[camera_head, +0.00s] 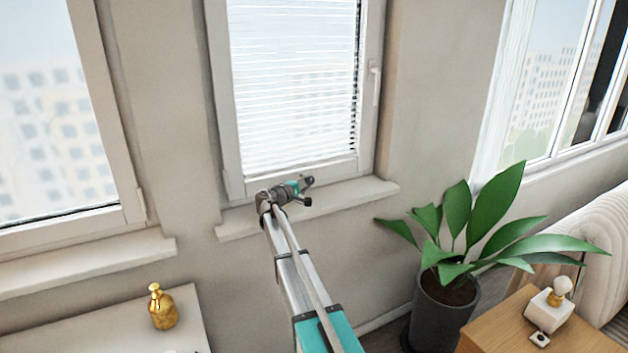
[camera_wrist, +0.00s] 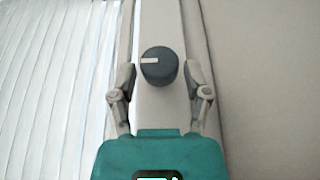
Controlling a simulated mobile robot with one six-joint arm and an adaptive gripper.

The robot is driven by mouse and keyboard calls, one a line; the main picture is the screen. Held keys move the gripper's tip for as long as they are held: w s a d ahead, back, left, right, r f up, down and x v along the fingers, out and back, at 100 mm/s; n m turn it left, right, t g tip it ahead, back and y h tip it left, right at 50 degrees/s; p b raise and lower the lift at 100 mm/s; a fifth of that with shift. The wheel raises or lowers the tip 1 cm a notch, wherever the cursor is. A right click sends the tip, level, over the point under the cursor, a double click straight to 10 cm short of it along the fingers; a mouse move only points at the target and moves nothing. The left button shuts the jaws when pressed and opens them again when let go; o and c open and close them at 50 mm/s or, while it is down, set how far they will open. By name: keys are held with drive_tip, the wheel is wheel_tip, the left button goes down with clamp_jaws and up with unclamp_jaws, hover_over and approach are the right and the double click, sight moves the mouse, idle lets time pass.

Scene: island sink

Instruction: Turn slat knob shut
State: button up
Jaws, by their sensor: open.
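The slat knob (camera_wrist: 158,66) is a round dark knob with a short pale mark pointing left in the wrist view. It sits on the white window frame (camera_wrist: 160,112). My gripper (camera_wrist: 157,72) is open, with one finger to each side of the knob in the picture. Gaps show between both fingertips and the knob; I cannot tell the depth between them. In the head view, my gripper (camera_head: 307,188) is in front of the lower window frame, and the knob cannot be made out there. The white slat blind (camera_head: 295,85) hangs in the middle window, with light lines between its slats.
The windowsill (camera_head: 345,197) runs just below my gripper. A window handle (camera_head: 375,83) is on the frame's right side. A potted plant (camera_head: 440,310) stands to the right, beside a wooden table (camera_head: 510,325). A gold bottle (camera_head: 162,310) stands on a white surface at left.

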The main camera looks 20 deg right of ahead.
sight(313, 179)
drive_tip(key=shift+x, duration=1.95)
clamp_jaws()
